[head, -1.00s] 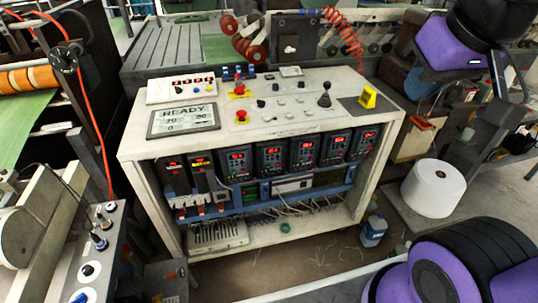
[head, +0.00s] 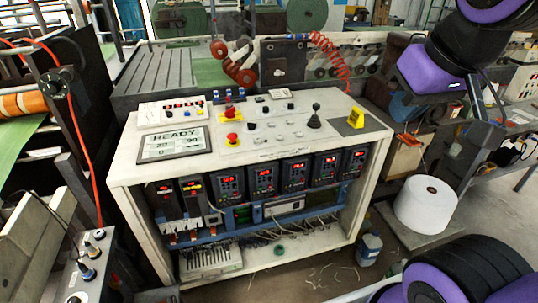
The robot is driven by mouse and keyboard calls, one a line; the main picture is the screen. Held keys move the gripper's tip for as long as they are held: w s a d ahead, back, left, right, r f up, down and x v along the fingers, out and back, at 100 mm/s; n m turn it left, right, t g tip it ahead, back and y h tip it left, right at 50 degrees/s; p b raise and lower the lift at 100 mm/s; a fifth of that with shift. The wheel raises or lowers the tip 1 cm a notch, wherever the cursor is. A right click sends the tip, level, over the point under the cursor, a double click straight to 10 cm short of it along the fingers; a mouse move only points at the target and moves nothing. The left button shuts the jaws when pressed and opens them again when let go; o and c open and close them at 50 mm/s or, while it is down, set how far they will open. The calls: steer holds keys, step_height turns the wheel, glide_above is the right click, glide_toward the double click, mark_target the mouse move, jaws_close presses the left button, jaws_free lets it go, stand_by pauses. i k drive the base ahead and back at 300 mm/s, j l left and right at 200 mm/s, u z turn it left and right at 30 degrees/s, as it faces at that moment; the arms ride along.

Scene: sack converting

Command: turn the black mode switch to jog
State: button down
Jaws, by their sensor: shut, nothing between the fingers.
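The control console has a pale sloping top (head: 120,165) in the middle of the head view. Several small black knobs and switches stand on it, among them a black knob (head: 250,126) right of the red mushroom button (head: 232,139) and another dark one (head: 290,106) farther back. Their labels are too small to read, so I cannot tell which is the mode switch or where it points. My gripper is not in view; only purple and black links of my arm show at the right, apart from the console top.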

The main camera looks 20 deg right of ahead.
mark_target(251, 126)
steer(key=i+j, duration=0.1)
steer(key=i, duration=0.9)
